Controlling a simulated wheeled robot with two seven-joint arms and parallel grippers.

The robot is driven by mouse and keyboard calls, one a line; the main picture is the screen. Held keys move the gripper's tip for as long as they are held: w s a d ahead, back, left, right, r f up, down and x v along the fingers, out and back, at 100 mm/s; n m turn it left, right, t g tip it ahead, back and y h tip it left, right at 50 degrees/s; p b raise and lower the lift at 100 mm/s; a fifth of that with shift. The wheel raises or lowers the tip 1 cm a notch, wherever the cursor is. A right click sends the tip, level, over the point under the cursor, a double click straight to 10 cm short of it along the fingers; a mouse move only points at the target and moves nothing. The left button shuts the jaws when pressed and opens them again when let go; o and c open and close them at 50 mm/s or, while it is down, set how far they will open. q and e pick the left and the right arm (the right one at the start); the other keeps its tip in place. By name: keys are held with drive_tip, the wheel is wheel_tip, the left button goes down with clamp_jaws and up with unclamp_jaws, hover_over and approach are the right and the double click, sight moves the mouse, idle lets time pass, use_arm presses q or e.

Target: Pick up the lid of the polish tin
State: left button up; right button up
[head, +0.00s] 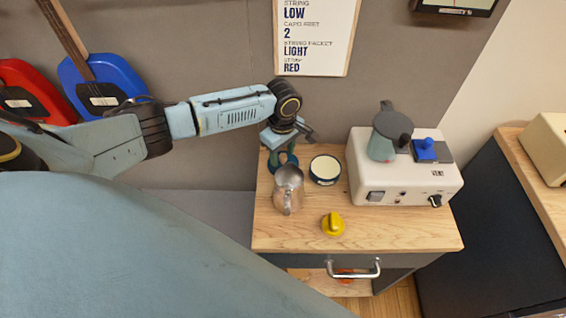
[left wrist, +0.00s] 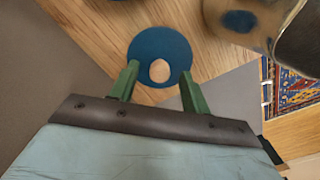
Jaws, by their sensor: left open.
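The blue round lid (left wrist: 160,45) lies flat on the wooden cabinet top in the left wrist view, with a pale round knob or spot near its lower edge. My left gripper (left wrist: 160,72) is open, its two green fingers on either side of that pale spot, holding nothing. In the head view my left gripper (head: 283,155) points down at the back left of the cabinet top, mostly hiding the lid. A round tin (head: 325,169), dark-sided with a pale top, stands just right of it; I take it as the polish tin. My right gripper is not in view.
A metal pitcher (head: 288,190) stands close in front of the left gripper and fills the upper right of the left wrist view (left wrist: 290,45). A yellow knobbed object (head: 333,224) is near the front. A white box-shaped device (head: 400,190) stands right. The front-right cabinet top (head: 410,235) is clear.

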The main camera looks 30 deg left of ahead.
use_arm(q)
clamp_jaws()
drive_tip(key=shift+r, duration=0.2)
